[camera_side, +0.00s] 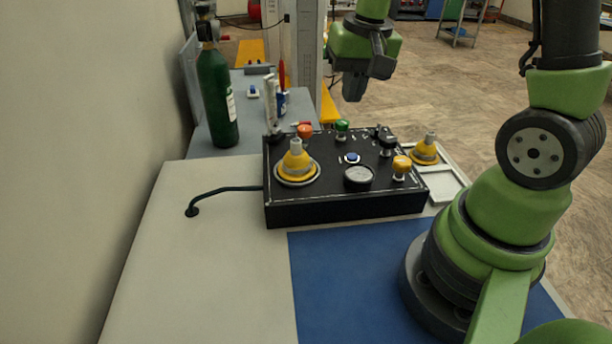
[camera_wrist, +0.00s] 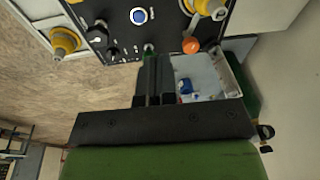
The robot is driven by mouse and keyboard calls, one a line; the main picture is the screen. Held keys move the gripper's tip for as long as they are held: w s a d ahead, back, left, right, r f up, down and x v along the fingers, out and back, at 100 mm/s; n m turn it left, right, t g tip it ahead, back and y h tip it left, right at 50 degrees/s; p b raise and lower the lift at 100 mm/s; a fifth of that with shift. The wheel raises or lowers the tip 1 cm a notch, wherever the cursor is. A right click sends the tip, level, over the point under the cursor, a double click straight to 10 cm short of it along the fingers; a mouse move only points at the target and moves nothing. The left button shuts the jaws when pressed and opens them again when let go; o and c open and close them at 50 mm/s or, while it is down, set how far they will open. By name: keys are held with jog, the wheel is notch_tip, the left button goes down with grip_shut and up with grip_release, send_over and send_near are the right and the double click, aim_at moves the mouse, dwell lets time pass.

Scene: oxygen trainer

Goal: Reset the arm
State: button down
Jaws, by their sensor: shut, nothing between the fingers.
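My gripper (camera_side: 354,88) hangs in the air above and behind the black control panel (camera_side: 345,207), pointing down. Its fingers are shut with nothing between them. In the wrist view the closed fingers of my gripper (camera_wrist: 153,62) point toward the panel's edge, near a green knob and an orange knob (camera_wrist: 190,45). The panel carries a yellow fitting (camera_side: 296,161) in a ring at its left, a blue button (camera_side: 352,158), a gauge (camera_side: 358,177) and several knobs. My gripper touches none of these in the side view.
A dark green gas cylinder (camera_side: 217,98) stands behind the panel at the left, by the wall. A second yellow fitting (camera_side: 425,149) stands in a white tray (camera_side: 447,187) right of the panel. A dark green hose (camera_side: 225,191) leaves the panel's left side.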

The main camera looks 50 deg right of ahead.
jog(key=s+a+r+n+t+y, duration=0.2)
jog(key=s+a+r+n+t, duration=0.2)
jog(key=s+a+r, duration=0.6)
jog(key=shift+s+a+r+t, duration=0.4)
jog(key=shift+s+t, duration=0.3)
jog(key=shift+s, duration=0.15)
jog(key=shift+d, duration=0.1)
dwell(2.1)
